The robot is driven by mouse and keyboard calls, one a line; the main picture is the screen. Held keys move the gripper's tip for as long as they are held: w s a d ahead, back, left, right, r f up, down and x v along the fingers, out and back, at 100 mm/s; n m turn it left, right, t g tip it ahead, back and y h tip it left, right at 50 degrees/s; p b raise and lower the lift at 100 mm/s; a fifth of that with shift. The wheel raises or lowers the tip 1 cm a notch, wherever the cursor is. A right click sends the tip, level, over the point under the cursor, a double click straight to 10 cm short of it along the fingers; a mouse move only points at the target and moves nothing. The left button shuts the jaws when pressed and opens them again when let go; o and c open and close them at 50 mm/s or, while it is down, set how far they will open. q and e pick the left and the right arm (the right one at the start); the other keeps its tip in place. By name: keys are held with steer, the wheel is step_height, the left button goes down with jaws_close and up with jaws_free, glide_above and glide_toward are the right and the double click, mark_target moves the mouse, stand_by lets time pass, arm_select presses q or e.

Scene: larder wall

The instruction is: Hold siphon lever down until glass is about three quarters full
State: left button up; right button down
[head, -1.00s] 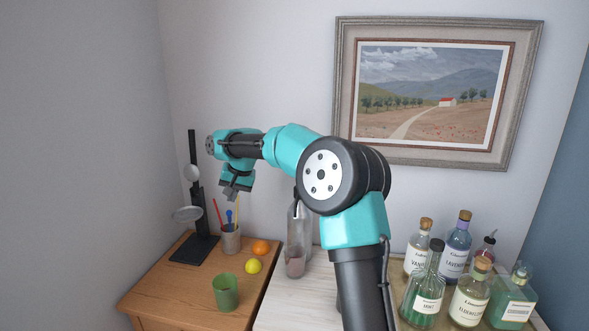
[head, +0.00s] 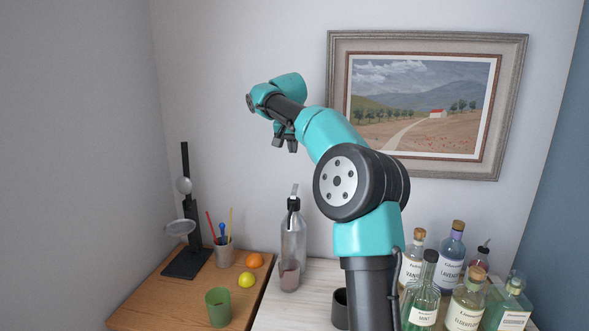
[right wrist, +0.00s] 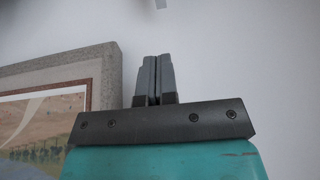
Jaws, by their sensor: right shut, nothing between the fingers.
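The siphon (head: 291,258) is a clear bottle with a black head, standing upright on the pale board. Its light lever (head: 295,191) sticks up at the top, with nothing touching it. A green glass (head: 218,306) stands on the wooden top left of the siphon; I cannot tell its fill level. My right gripper (head: 285,145) is up above the siphon, apart from it, fingers pointing down. In the right wrist view its fingers (right wrist: 154,78) are together and empty. My left gripper is not in view.
A lemon (head: 246,280), an orange (head: 255,261), a cup of stirrers (head: 223,257) and a black stand (head: 190,235) are on the wooden top (head: 165,305). Several labelled bottles stand at the right. A dark cup (head: 339,312) is partly behind my arm. A framed picture (head: 510,110) hangs behind.

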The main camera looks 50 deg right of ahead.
mark_target(297, 185)
steer(key=x, duration=1.3)
steer(key=shift+a+f, duration=0.1)
steer(key=shift+f, duration=0.35)
